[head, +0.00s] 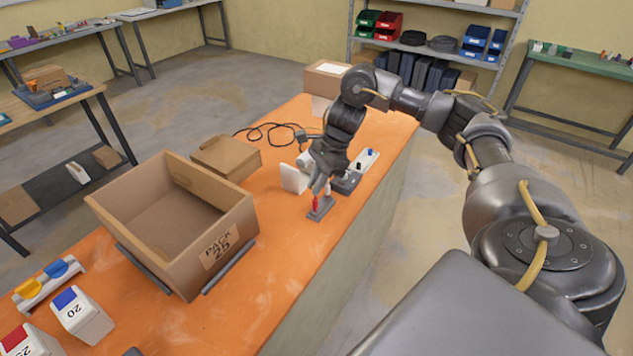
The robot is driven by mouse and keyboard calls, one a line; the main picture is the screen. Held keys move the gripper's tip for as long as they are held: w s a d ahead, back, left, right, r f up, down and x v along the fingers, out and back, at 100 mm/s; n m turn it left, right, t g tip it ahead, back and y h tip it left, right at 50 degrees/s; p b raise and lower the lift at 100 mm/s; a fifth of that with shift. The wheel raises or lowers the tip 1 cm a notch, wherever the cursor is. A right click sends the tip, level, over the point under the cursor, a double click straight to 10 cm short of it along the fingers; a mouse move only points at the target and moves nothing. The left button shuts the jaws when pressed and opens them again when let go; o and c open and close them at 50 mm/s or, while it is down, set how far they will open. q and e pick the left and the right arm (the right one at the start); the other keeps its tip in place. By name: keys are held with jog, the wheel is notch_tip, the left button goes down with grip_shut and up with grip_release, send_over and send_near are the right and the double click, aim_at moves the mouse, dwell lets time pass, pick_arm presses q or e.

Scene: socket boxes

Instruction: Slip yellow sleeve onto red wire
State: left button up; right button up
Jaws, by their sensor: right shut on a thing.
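My right gripper (322,184) reaches down over the orange bench. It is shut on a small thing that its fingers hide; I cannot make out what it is. The red wire (315,203) shows as a short red piece at a small grey stand (319,211), just below the fingertips. I cannot tell whether the held thing touches the wire. No yellow sleeve shows clearly at the gripper. A yellow piece (27,288) and a blue piece (56,268) sit on a white holder at the lower left. My left gripper is not in view.
An open carton marked PACK 25 (219,250) stands on the orange bench (222,318). A closed carton (226,157), a white plate (294,179), a black cable (272,131) and a white switch box (366,159) are near the gripper. White boxes (82,315) stand lower left.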

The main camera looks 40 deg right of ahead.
jog(key=shift+f+b, duration=0.5)
jog(key=shift+f, duration=0.2)
jog(key=o, duration=1.2)
notch_tip(320, 180, up, 8)
jog(key=p, duration=0.7)
jog(key=shift+f, duration=0.25)
